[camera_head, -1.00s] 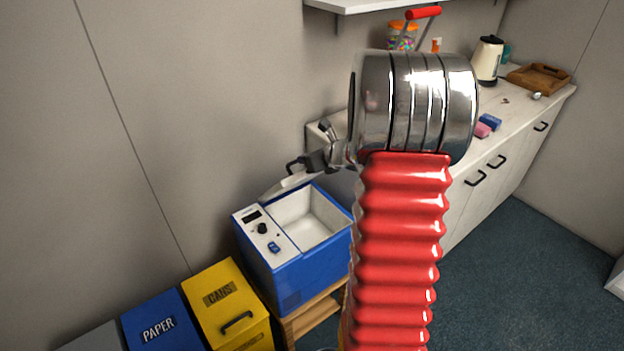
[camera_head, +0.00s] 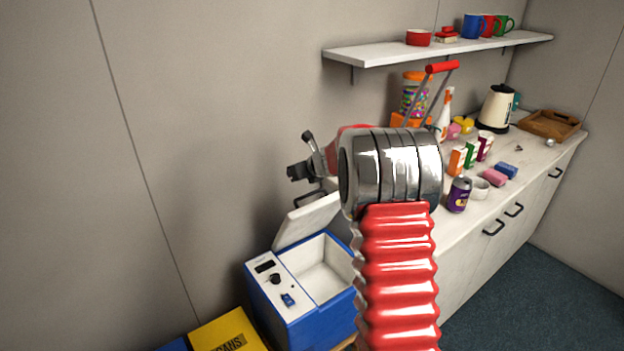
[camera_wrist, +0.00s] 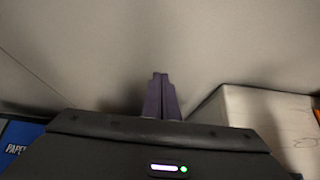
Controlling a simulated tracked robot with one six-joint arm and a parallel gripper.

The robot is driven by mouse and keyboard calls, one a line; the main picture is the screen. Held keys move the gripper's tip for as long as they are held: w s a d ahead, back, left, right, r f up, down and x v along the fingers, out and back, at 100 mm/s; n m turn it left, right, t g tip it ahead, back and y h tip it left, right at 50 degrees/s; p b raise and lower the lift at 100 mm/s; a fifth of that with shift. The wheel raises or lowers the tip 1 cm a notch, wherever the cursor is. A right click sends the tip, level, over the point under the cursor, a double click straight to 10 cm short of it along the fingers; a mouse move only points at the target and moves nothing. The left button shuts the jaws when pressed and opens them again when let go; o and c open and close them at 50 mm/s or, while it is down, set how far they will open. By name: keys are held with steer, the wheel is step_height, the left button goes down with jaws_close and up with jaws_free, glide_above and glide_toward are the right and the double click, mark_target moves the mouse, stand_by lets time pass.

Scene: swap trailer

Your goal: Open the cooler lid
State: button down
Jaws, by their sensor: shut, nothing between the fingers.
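The blue cooler (camera_head: 322,332) stands at the lower middle of the head view. Its white lid (camera_head: 306,220) is tilted up at the back, and the pale inside of the cooler is in plain view. A dark handle (camera_head: 309,197) shows at the lid's upper edge. My gripper (camera_head: 292,173) is above the lid and apart from it, pointing left towards the wall. In the wrist view my gripper (camera_wrist: 160,76) has its dark fingers together, with nothing between them. The cooler does not show clearly in the wrist view.
A counter (camera_head: 470,225) with a purple can (camera_head: 458,195), a kettle (camera_head: 497,108) and several small items runs along the right. A shelf (camera_head: 450,49) with mugs is above. A yellow bin (camera_head: 222,332) stands left of the cooler. The wall at left is bare.

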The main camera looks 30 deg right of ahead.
steer(key=shift+w+a, duration=0.1)
steer(key=shift+w, duration=0.2)
stand_by(0.9)
steer(key=shift+s, duration=0.15)
